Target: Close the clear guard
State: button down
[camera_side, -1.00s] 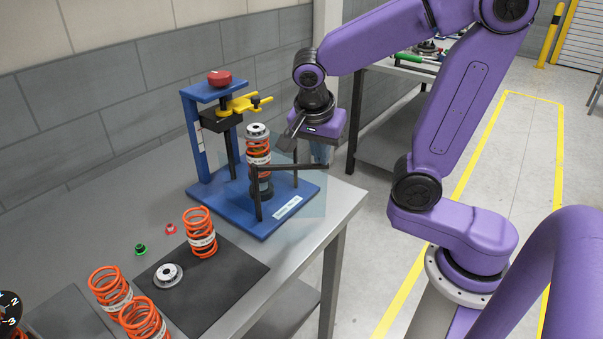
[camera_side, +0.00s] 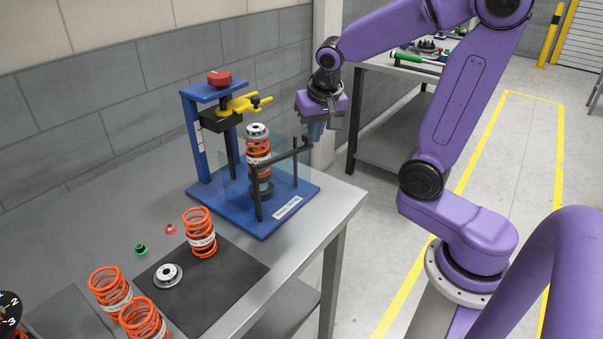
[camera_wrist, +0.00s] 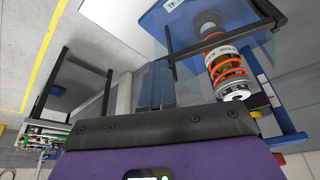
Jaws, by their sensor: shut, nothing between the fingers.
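The clear guard (camera_side: 288,150) is a see-through panel with a dark bar along it, on the blue fixture (camera_side: 262,222). Its bar rises toward the right near the dark posts, in front of the orange spring (camera_side: 258,155). The panel's edges are faint, so I cannot tell its exact angle. In the wrist view the guard's dark bar (camera_wrist: 222,40) crosses over the spring (camera_wrist: 226,66). My gripper (camera_side: 316,131) is shut and empty, above and to the right of the guard, seemingly apart from it.
The press has a red knob (camera_side: 219,78) and yellow clamp (camera_side: 243,103) behind the spring. Loose orange springs (camera_side: 199,232) and a silver cap (camera_side: 167,275) lie on or near a dark mat (camera_side: 228,290). Another bench (camera_side: 395,120) stands behind my arm.

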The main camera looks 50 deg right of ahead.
jog(key=shift+w+d, duration=0.35)
jog(key=shift+w, duration=0.55)
jog(key=shift+w+d, duration=0.3)
jog(key=shift+w, duration=0.7)
